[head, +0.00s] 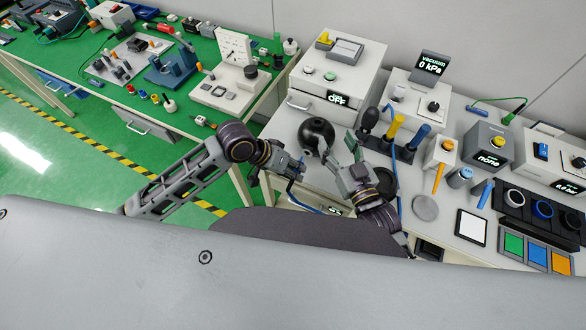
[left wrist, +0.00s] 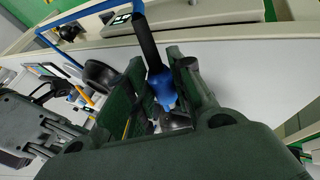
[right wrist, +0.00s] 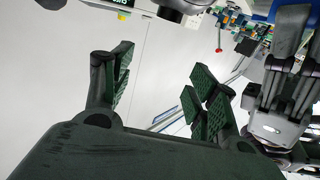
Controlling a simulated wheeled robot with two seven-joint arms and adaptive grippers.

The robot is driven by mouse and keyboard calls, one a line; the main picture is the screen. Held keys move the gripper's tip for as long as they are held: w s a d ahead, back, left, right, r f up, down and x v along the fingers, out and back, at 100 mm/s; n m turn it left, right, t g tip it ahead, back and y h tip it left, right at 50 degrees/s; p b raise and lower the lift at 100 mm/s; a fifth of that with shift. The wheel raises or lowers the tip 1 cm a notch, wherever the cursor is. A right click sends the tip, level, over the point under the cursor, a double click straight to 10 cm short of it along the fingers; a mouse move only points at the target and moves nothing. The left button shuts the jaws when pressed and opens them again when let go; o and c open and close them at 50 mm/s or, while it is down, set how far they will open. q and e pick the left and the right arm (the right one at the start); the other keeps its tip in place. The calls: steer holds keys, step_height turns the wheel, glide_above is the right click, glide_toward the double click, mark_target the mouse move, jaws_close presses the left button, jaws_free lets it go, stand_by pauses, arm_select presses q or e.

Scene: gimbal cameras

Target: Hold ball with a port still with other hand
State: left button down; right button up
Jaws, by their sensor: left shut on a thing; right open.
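The black ball (head: 316,132) sits on the white bench in the head view, with a small opening near its top. My left gripper (head: 298,168), just below and left of the ball, is shut on a blue-bodied tool with a black stem; its blue body (left wrist: 163,90) shows between the fingers in the left wrist view. My right gripper (head: 334,152) is at the ball's lower right in the head view. Its fingers (right wrist: 155,90) are apart and empty in the right wrist view. I cannot tell whether either gripper touches the ball.
A blue hose (left wrist: 85,15) runs from the held tool. A box reading OFF (head: 333,85) stands behind the ball. A rack with a yellow and a blue handle (head: 376,150) and a black round dish (head: 386,180) are to the right. A grey disc (head: 425,208) lies farther right.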

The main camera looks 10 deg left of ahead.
arm_select(q)
steer(key=shift+r+p, duration=0.4)
steer(key=shift+a, duration=0.15)
steer(key=w+a+p, duration=0.4)
steer(key=a+p, duration=0.1)
steer(key=a, duration=0.7)
stand_by(2.7)
steer(key=shift+w+d, duration=0.15)
steer(key=shift+w, duration=0.05)
steer(key=shift+w+d, duration=0.35)
steer(key=shift+w, duration=0.75)
steer(key=shift+w+d, duration=0.4)
steer(key=shift+w, duration=0.7)
steer(key=shift+w+d, duration=0.35)
steer(key=shift+w, duration=0.75)
steer(key=shift+w+d, duration=0.15)
steer(key=shift+w, duration=0.35)
steer(key=shift+w+d, duration=0.15)
steer(key=shift+w, duration=0.35)
steer(key=shift+f, duration=0.15)
